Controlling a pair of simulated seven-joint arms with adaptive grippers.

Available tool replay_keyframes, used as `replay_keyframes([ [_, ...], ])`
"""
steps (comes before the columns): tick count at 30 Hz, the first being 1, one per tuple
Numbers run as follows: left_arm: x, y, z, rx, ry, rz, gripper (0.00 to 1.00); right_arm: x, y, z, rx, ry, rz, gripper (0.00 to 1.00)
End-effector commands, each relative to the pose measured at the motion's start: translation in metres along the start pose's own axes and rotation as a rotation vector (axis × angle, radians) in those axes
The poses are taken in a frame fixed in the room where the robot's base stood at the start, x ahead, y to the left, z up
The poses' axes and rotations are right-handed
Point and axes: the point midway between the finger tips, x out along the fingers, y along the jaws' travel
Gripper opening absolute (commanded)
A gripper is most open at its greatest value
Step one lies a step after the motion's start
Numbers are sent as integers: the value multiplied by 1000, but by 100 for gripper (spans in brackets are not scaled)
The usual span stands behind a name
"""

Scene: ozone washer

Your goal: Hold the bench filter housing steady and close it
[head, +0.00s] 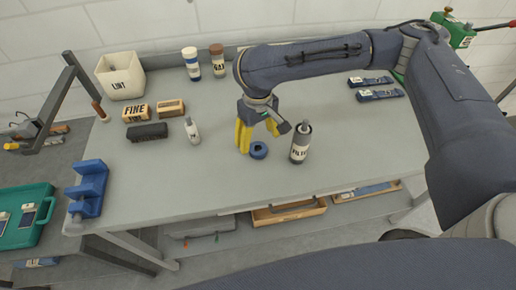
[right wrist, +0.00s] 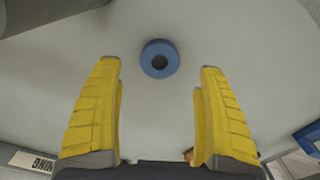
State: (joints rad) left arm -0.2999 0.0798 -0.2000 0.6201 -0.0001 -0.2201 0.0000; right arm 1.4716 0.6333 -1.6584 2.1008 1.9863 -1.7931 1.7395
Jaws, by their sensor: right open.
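The filter housing (head: 300,143), a grey cylinder with a dark top and a FILTER label, stands upright on the bench right of centre. My right gripper (head: 257,142) is open above and around the ring's spot, apart from the housing. In the right wrist view the ring (right wrist: 160,59) lies beyond the two yellow fingertips (right wrist: 160,67), centred between them, with nothing held. My left gripper is not in view.
A blue vise (head: 88,188) is at the bench's left edge. A white LINT bin (head: 121,76), small boxes (head: 137,112) and a white bottle (head: 192,130) stand to the left. Open bench lies in front of the ring.

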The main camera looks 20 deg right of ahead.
Motion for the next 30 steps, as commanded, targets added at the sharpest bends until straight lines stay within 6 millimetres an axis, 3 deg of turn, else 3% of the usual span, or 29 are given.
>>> replay_keyframes([
  [8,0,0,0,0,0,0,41,5,0,0,0,-2,-1,74],
  [21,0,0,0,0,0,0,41,46,0,0,1,-2,-1,74],
  [30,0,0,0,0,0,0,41,52,1,0,0,0,-1,74],
])
